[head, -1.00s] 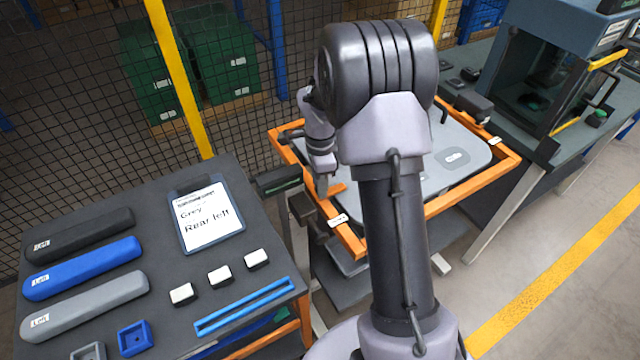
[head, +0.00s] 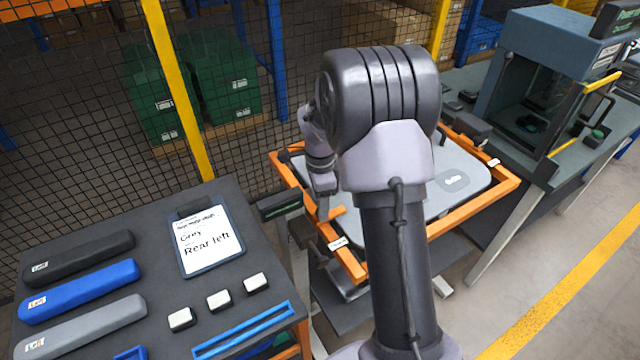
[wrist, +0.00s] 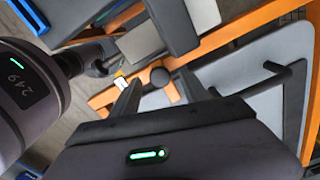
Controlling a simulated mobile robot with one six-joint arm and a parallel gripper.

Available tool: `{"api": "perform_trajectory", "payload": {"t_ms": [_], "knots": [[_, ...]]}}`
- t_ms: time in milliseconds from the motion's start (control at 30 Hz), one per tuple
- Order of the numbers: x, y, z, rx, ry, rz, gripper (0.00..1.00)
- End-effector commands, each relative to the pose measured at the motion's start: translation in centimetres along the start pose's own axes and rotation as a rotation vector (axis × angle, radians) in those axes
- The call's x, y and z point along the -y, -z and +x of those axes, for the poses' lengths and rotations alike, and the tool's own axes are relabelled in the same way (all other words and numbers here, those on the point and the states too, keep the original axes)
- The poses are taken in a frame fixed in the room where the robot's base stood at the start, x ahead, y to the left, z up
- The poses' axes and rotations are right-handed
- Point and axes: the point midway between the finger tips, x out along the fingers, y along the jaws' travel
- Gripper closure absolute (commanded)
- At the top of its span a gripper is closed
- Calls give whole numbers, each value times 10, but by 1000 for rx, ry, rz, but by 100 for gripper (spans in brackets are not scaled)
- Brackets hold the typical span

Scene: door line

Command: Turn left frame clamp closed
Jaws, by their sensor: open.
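The orange frame (head: 440,222) carries a grey door panel (head: 456,202) with dark handles. At its left side a short orange piece (head: 338,212), which looks like the left clamp's lever, shows beside my gripper (head: 323,207). In the wrist view my gripper (wrist: 160,88) is open, with its two dark fingers apart. A round black knob (wrist: 160,77) shows between the fingertips, beside the orange rail (wrist: 105,98). I cannot tell whether the fingers touch the knob. My arm hides the middle of the panel and frame in the head view.
A dark bench (head: 130,215) at left holds black, blue and grey handles, white blocks and a clipboard (head: 208,240) reading "Grey, Rear left". A wire-mesh fence (head: 90,130) stands behind. A machine cabinet (head: 540,85) is at right. Floor is clear at lower right.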

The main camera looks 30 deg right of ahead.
Motion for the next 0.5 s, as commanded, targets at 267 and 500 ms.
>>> {"api": "perform_trajectory", "payload": {"t_ms": [267, 500], "knots": [[1, 0, -97, 0, 5, 2, 47], [1, 0, -150, 0, 3, 1, 47]]}}
